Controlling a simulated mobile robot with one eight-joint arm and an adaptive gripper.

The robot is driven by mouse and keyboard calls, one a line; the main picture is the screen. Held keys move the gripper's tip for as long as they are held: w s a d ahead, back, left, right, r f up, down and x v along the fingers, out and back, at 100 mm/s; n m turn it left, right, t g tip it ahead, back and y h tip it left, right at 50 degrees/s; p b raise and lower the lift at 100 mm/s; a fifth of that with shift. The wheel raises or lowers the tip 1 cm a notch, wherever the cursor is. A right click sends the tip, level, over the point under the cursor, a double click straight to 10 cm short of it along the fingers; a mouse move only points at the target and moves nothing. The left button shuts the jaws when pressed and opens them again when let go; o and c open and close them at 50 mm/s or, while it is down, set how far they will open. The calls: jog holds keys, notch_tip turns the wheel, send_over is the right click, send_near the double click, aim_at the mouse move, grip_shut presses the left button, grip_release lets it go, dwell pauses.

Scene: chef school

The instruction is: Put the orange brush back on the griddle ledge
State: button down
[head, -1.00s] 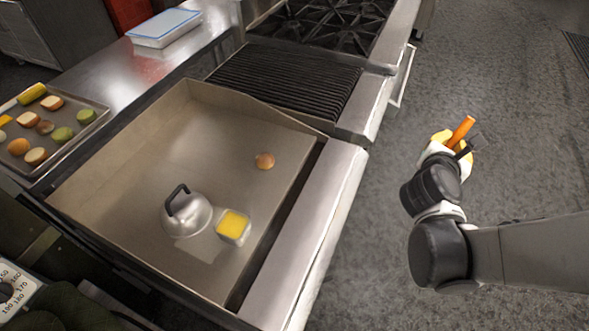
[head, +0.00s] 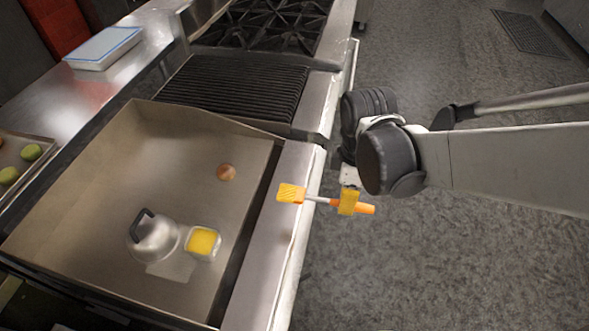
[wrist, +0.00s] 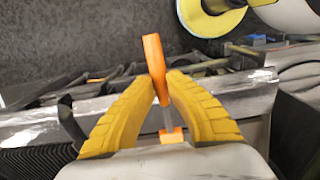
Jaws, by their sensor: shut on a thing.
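The orange brush has a yellow-orange head (head: 291,193), a pale shaft and an orange handle (head: 366,209). My gripper (head: 348,201) is shut on the brush near where shaft and handle meet. In the head view the brush lies roughly level, its head over the steel griddle ledge (head: 262,262) and its handle out over the floor. I cannot tell whether the brush head touches the ledge. In the wrist view the yellow fingers (wrist: 163,105) close on the brush, with the orange handle (wrist: 154,62) pointing up the picture.
A ridged grill (head: 235,88) and burners (head: 265,25) lie beyond. The visible ledge beside the griddle is clear.

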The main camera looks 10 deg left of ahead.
jog(key=b, duration=0.3)
send_over(301, 224)
notch_tip(301, 224, down, 6)
jog(key=shift+f, duration=0.1)
notch_tip(301, 224, down, 4)
jog(key=shift+a+f+b, duration=0.1)
jog(key=shift+b, duration=1.15)
jog(key=c, duration=1.5)
grip_release()
